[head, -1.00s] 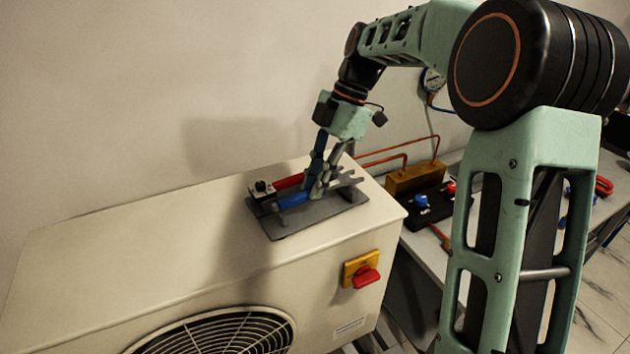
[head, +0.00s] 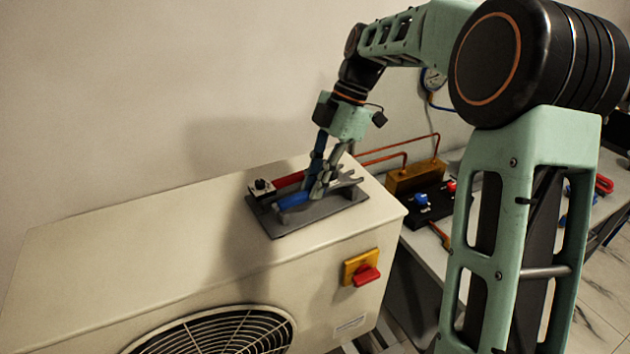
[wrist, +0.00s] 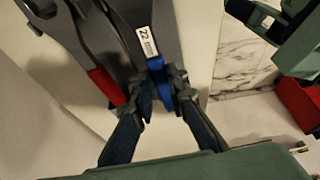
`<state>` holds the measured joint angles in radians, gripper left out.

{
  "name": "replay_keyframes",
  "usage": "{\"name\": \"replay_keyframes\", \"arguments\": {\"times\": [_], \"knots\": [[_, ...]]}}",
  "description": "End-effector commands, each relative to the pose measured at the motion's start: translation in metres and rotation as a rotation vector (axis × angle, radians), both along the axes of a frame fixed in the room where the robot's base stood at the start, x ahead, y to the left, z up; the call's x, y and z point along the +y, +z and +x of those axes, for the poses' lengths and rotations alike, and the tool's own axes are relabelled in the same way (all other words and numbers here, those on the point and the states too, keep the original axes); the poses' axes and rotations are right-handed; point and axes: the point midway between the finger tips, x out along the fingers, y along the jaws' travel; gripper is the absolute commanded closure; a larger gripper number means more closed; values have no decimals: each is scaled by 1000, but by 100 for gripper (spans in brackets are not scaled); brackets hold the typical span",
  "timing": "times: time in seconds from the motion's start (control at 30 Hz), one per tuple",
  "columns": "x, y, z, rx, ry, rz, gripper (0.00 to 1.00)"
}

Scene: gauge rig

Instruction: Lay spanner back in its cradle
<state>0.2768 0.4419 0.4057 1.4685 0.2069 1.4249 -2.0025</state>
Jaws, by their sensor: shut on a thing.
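The spanner has a blue handle (head: 295,201) and a grey open-jaw end. It lies lengthwise over the grey cradle (head: 274,231) on top of the beige unit. My gripper (head: 319,188) points down and is shut on the spanner around its middle. In the wrist view my gripper's fingers (wrist: 163,90) close on the blue handle (wrist: 161,82). A white label marked 22 (wrist: 147,42) shows just beyond them. The spanner is at or very near the cradle's supports; I cannot tell whether it touches them, as the fingers hide part.
A red-handled tool (head: 289,180) lies beside the spanner, close to my gripper, and also shows in the wrist view (wrist: 107,86). A small black-knobbed block (head: 262,188) stands at the cradle's left end. The beige unit's top (head: 130,235) is clear to the left.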

Motion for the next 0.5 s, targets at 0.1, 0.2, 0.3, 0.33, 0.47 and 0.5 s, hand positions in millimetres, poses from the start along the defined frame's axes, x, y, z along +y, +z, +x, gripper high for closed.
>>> {"name": "replay_keyframes", "arguments": {"times": [0.1, 0.2, 0.3, 0.33, 0.47, 0.5], "knots": [[0, -3, 0, 0, 0, 0, 100], [0, -5, 0, -1, 0, 0, 100], [0, -7, 0, -1, 0, 0, 100], [0, -8, 0, -1, 0, 0, 100], [0, -10, 0, -1, 0, 0, 100], [0, -10, 0, -1, 0, 0, 100]]}}
